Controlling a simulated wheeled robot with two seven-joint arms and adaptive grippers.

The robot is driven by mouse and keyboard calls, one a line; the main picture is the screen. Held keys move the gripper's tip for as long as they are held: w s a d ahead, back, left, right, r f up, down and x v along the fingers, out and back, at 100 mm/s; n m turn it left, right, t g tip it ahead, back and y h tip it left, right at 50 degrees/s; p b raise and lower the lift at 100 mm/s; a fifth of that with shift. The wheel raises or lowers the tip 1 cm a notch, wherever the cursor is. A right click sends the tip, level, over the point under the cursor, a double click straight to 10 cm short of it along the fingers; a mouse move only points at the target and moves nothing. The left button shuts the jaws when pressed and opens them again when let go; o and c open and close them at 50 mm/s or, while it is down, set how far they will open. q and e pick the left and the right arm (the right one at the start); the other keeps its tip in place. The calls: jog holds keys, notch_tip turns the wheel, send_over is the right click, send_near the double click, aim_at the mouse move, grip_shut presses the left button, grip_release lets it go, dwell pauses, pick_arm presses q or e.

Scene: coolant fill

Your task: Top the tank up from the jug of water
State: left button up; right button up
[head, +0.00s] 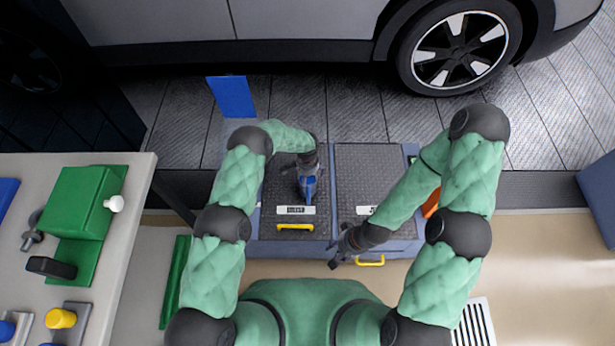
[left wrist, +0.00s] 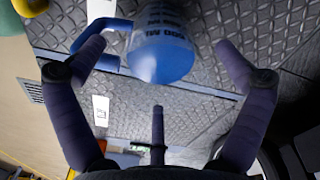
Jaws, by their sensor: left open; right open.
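The jug of water (head: 309,188) is blue and see-through, and stands on the left dark ribbed lid. In the left wrist view the jug (left wrist: 162,45) shows printed measure marks and a blue handle on its left. My left gripper (head: 308,170) is open right by the jug, with its fingers spread on both sides and not closed on it. My right gripper (head: 338,252) is open and empty, low near the front edge of the right lid. I cannot make out the tank for certain.
The left lid has a yellow handle (head: 295,227); the right lid has another (head: 370,262). A grey bench (head: 125,235) with a green device (head: 80,205) is at left. A blue panel (head: 232,97) stands behind the lids. A car (head: 300,25) crosses the top.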

pick_arm(q)
jog(key=shift+f, duration=0.1)
jog(key=r+p, duration=0.1)
jog(key=r, duration=0.2)
jog(key=r+p, duration=0.2)
jog(key=r, duration=0.2)
jog(key=s+r+p, duration=0.1)
jog(key=r+p, duration=0.1)
jog(key=r, duration=0.1)
jog(key=shift+d+r, duration=0.1)
jog(key=shift+r, duration=0.25)
jog(key=s+a+r+n+h, duration=0.1)
jog(key=s+a+n, duration=0.2)
jog(key=s, duration=0.7)
jog(key=s+a+r+n+h, duration=0.1)
jog(key=s+a+n, duration=0.2)
jog(key=s, duration=0.7)
jog(key=s+a+r+n+h, duration=0.1)
jog(key=s+a+n, duration=0.3)
jog(key=s, duration=0.6)
jog(key=shift+s+n+h, duration=0.3)
jog(key=shift+n+h, duration=0.2)
jog(key=shift+n, duration=0.2)
jog(key=shift+d, duration=0.1)
notch_tip(320, 180, down, 5)
jog(key=b, duration=0.5)
jog(key=shift+f+b, duration=0.2)
jog(key=shift+b, duration=0.1)
